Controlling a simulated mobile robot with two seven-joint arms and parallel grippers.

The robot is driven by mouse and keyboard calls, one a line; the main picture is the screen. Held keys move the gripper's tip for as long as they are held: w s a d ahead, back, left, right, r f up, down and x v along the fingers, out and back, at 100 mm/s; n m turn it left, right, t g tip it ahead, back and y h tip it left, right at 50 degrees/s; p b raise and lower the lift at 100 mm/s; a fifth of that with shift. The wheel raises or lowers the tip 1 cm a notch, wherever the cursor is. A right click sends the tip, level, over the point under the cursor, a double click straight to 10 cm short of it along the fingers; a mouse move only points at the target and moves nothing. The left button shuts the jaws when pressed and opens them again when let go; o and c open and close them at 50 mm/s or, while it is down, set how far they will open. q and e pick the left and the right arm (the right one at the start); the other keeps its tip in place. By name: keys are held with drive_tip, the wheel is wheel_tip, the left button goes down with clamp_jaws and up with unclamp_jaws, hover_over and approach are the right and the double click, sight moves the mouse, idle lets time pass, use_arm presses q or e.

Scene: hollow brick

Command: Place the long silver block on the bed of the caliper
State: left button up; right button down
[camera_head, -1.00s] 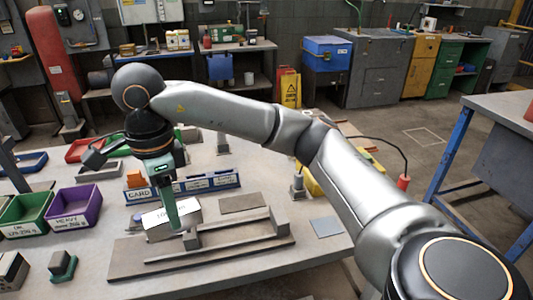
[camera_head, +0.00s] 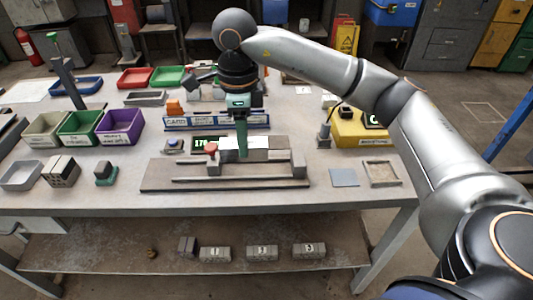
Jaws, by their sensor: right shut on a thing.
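My right gripper (camera_head: 243,153) points down over the middle of the table and is shut on the long silver block (camera_head: 258,142). The block has a white label on top and lies crosswise in the view. The green finger hides part of it. The block is at the back of the caliper (camera_head: 167,183), a long grey base with rails and an upright jaw (camera_head: 298,164) at its right end. I cannot tell whether the block touches the bed. A red knob and a green display (camera_head: 207,140) show left of the finger. My left gripper is not in view.
A blue label rack (camera_head: 217,123) stands behind the caliper. Purple (camera_head: 119,127), green and beige bins stand at left, with small blocks in front. A yellow tray (camera_head: 361,130) stands at right, with a blue-grey plate (camera_head: 344,177) and a shallow frame nearer. Numbered blocks lie on the lower shelf.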

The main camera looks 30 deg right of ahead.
drive_tip(key=d+f, duration=0.2)
drive_tip(key=f, duration=0.1)
drive_tip(key=w+d+f, duration=0.1)
drive_tip(key=d+f, duration=0.1)
drive_tip(key=f, duration=0.1)
drive_tip(key=d+f, duration=0.2)
drive_tip(key=f, duration=0.1)
drive_tip(key=shift+w+d, duration=0.35)
drive_tip(key=shift+d, duration=0.05)
drive_tip(key=shift+f, duration=0.4)
drive_tip(key=shift+f, duration=0.2)
drive_tip(key=shift+c, duration=2)
unclamp_jaws()
wheel_tip(320, 180, up, 12)
drive_tip(key=shift+r, duration=0.2)
